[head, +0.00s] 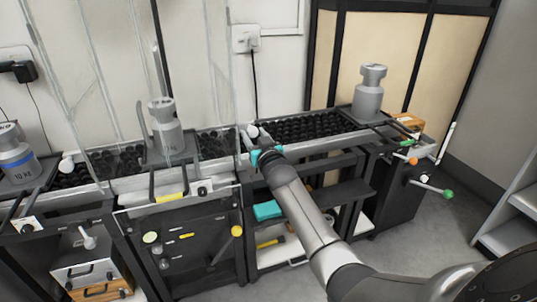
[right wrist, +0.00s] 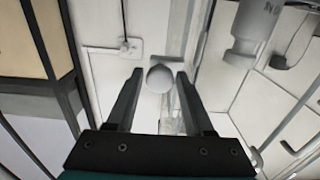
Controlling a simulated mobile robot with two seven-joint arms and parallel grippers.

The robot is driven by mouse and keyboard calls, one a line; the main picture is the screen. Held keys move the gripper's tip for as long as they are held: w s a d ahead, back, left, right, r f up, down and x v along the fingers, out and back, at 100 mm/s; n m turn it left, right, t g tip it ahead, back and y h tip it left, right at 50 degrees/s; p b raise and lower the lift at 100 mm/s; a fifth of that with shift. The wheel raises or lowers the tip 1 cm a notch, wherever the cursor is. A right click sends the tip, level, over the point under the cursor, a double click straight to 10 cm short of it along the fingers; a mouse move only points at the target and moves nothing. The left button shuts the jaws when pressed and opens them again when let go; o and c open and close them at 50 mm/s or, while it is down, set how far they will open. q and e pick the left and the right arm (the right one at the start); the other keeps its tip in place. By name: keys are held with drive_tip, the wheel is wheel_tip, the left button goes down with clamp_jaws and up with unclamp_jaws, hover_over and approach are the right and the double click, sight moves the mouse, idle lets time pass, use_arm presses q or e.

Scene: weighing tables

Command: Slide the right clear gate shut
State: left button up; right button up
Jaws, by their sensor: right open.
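A clear gate panel (head: 222,75) stands upright at the middle table, its right edge next to my right gripper. A white round knob (head: 252,131) shows just beyond the gripper, near that edge. In the right wrist view the knob (right wrist: 160,78) lies between the two spread fingers, with a gap on each side. My right gripper (head: 256,142) is open; it also shows in the right wrist view (right wrist: 157,85). How far the knob reaches in between the fingers is hard to tell. My left gripper is not in view.
Grey weights stand on the left (head: 14,160), middle (head: 166,132) and right (head: 369,95) tables. Another clear panel (head: 90,80) stands further left. A green-tipped lever (head: 446,193) sticks out at the right table. Open floor (head: 400,245) lies at the right front.

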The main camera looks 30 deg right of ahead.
drive_tip(key=shift+s+a+r, duration=0.1)
drive_tip(key=shift+s, duration=0.45)
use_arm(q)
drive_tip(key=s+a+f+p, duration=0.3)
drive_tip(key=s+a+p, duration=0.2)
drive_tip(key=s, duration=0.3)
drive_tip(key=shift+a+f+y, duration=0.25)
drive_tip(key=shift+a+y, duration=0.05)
use_arm(e)
drive_tip(key=v, duration=1.2)
drive_tip(key=shift+s, duration=0.35)
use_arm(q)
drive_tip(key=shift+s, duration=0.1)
